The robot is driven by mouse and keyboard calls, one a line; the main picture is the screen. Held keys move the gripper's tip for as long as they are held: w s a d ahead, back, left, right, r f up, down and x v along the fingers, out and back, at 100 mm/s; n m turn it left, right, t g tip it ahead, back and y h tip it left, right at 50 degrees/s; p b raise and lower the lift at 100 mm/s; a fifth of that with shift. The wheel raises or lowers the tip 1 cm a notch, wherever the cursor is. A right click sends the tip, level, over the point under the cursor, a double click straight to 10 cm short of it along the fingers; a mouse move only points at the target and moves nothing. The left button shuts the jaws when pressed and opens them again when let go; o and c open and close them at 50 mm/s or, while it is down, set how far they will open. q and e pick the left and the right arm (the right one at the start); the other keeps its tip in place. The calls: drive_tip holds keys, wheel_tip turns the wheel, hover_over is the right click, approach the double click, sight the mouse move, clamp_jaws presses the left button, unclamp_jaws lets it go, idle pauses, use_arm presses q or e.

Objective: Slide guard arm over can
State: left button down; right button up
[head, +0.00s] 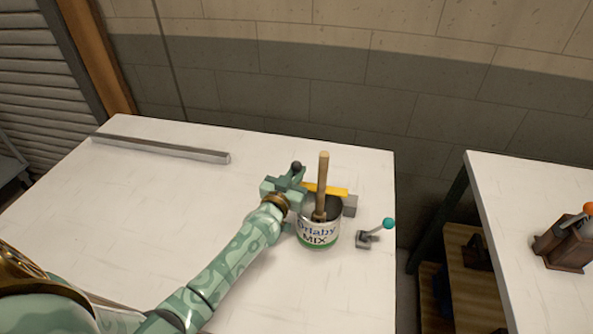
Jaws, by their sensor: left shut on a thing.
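The can (318,234) is an open paint can with a white and green label reading "MIX", upright near the right end of the white table. A wooden stick (323,180) stands up out of it. The guard arm (331,190) is a yellow bar that runs behind the stick, at the can's far rim. My left gripper (288,182) is at the bar's left end, beside a dark round knob (297,166), and is shut on the guard arm. Its fingers hide the exact grip. My right gripper is out of view.
A grey block (350,205) sits at the bar's right end. A small lever with a teal ball (388,224) stands right of the can. A long metal bar (160,149) lies at the back left. A second table (500,200) stands right, across a gap.

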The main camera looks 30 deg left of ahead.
use_arm(q)
drive_tip(key=c, duration=1.6)
unclamp_jaws()
drive_tip(key=shift+r, duration=0.15)
drive_tip(key=s+p, duration=0.1)
drive_tip(key=s, duration=0.4)
drive_tip(key=s+p, duration=0.1)
drive_tip(key=s, duration=0.5)
drive_tip(key=s+d, duration=0.1)
drive_tip(key=s, duration=0.4)
drive_tip(key=shift+s+p, duration=0.15)
drive_tip(key=shift+p, duration=0.25)
